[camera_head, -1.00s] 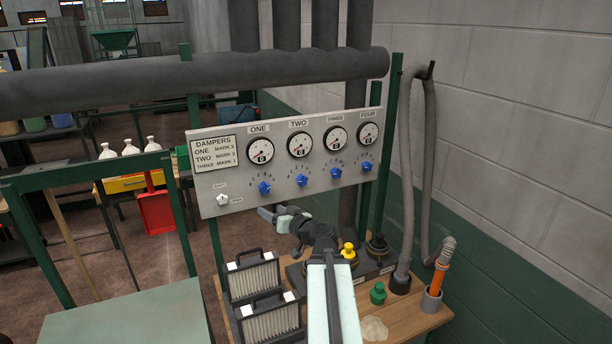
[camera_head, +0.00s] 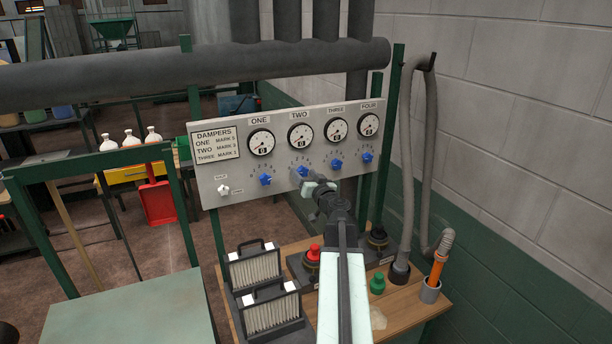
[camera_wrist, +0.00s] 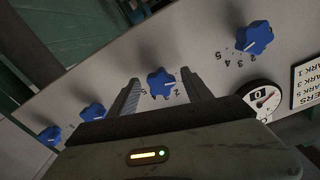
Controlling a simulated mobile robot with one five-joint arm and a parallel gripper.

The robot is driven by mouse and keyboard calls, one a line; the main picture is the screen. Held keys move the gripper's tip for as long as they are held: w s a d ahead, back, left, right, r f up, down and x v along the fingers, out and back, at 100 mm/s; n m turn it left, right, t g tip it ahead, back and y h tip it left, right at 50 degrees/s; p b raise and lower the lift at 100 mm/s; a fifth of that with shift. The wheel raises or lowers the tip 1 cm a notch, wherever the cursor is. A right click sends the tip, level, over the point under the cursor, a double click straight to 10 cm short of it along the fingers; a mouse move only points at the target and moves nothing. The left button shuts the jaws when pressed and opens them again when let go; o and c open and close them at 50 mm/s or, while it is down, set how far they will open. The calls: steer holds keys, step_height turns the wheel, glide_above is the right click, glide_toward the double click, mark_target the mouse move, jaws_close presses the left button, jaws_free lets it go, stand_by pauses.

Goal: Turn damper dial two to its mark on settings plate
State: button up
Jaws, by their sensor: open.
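The blue knob of dial two (camera_head: 302,171) is on the grey damper panel, below the gauge marked TWO (camera_head: 300,135). It sits between the fingers in the wrist view (camera_wrist: 160,83), its white pointer line towards the right near a small numeral. My gripper (camera_head: 314,184) is open, one finger on each side of this knob (camera_wrist: 161,92); I cannot tell whether either touches it. The settings plate (camera_head: 215,144) at the panel's left lists marks for ONE, TWO and THREE; its digits are hard to read. Part of it shows in the wrist view (camera_wrist: 307,82).
Blue knob one (camera_head: 265,179), knob three (camera_head: 336,164) and knob four (camera_head: 367,157) flank dial two. A white switch (camera_head: 223,190) is at lower left. Below, a wooden bench (camera_head: 400,310) holds filters (camera_head: 255,270), a red button (camera_head: 314,253) and a hose.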

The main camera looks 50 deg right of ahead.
jaws_close()
steer(key=shift+s+d, duration=0.1)
